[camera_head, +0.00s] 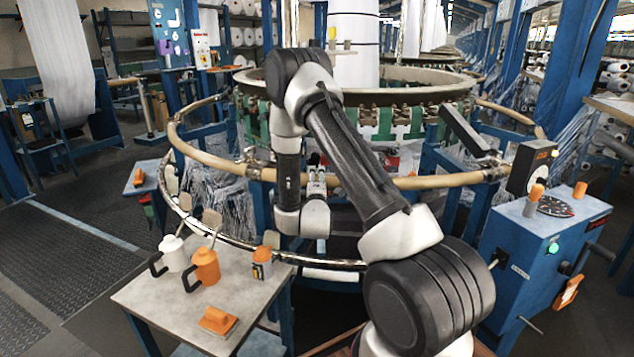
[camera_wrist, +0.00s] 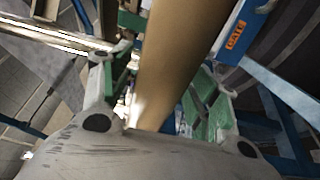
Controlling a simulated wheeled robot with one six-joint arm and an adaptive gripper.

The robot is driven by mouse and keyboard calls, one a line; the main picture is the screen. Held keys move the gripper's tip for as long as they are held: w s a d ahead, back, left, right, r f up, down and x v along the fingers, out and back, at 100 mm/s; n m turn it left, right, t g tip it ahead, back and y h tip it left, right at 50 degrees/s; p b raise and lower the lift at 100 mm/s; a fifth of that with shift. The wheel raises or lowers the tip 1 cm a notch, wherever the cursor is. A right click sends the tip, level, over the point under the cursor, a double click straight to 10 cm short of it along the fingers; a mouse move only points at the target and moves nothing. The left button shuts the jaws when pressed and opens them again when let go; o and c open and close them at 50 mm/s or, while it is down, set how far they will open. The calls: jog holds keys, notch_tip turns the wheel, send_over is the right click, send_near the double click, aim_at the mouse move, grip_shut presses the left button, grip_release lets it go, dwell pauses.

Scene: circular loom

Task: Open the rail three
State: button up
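The tan rail (camera_head: 347,184) runs as a curved hoop around the front of the circular loom, with a bracket near its right end. No number is readable on it, so I cannot tell which section is rail three. My gripper (camera_head: 316,185) is at the front stretch of this rail, partly hidden by my arm. In the wrist view a tan rail (camera_wrist: 181,60) runs between the two green-padded fingers of my gripper (camera_wrist: 163,92). The fingers are spread on either side of it, with narrow gaps showing. Contact is not clear.
A blue part labelled GATE (camera_wrist: 238,35) is right of the rail in the wrist view. A grey table (camera_head: 170,305) with orange and white oil cans stands front left. A blue control cabinet (camera_head: 530,262) stands right. A lower metal hoop (camera_head: 232,240) curves below the rail.

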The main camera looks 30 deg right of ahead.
grip_shut()
jog(key=s+d+r+m+g+y, duration=0.1)
jog(key=d+r+m, duration=0.25)
jog(key=r, duration=1.15)
jog(key=d+r+m+g+y, duration=0.15)
jog(key=d+r, duration=0.35)
jog(key=r, duration=1)
jog(key=s+d+r+m+y, duration=0.1)
jog(key=d+r+m, duration=0.1)
jog(key=d+r, duration=0.9)
jog(key=s+d+r+m, duration=0.2)
jog(key=d+r+m, duration=0.1)
jog(key=d+r, duration=0.8)
jog(key=shift+s+d+y, duration=0.15)
jog(key=shift+s+y, duration=0.15)
jog(key=shift+y, duration=0.05)
jog(key=shift+r, duration=0.1)
jog(key=shift+o, duration=1.3)
grip_release()
jog(key=shift+s, duration=0.15)
